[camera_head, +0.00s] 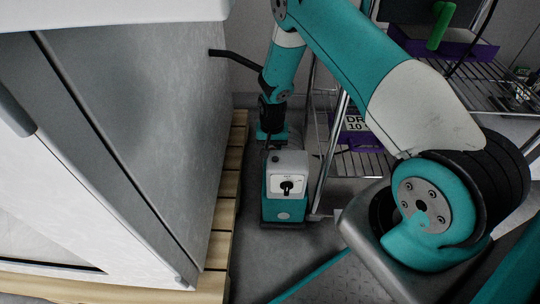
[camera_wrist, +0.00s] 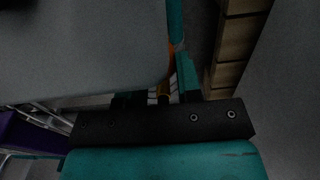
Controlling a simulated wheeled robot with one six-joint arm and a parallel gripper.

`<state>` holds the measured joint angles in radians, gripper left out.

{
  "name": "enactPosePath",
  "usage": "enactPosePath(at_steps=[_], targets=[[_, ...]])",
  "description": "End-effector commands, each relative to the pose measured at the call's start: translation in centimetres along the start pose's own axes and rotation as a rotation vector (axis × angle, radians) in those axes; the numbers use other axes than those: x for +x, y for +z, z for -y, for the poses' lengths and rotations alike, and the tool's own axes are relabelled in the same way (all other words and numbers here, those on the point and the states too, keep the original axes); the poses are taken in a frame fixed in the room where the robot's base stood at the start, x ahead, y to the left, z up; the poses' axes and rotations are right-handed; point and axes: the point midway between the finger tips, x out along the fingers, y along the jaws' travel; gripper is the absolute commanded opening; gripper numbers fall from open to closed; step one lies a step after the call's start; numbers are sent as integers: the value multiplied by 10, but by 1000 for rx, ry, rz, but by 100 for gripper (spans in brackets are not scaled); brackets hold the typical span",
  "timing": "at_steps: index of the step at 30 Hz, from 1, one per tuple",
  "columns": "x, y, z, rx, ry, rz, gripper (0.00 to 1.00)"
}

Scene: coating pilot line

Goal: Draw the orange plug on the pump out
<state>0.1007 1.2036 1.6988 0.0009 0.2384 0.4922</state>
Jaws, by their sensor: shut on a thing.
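The pump (camera_head: 287,185) is a small teal and white box with a black knob on its front. It stands upright on the floor between the pallet and the wire rack. My arm reaches down behind it, and my gripper (camera_wrist: 160,97) is at its back side. In the wrist view the orange plug (camera_wrist: 164,88) shows as a small dark orange piece between my fingers, which are shut on it. The view is dark, and most of the plug is hidden. I cannot tell how deep it sits. The plug is not visible in the head view.
A large grey cabinet (camera_head: 150,120) on a wooden pallet (camera_head: 224,190) stands close on the left. A wire rack (camera_head: 345,160) with a purple bin (camera_head: 365,141) stands close on the right. The floor before the pump is mostly clear.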

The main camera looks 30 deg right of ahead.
Motion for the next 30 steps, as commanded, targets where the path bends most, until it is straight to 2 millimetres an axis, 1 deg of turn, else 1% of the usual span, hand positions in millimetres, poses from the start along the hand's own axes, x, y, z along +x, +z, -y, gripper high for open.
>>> enactPosePath(at_steps=[30], targets=[[-21,1,0,-1,0,3,4]])
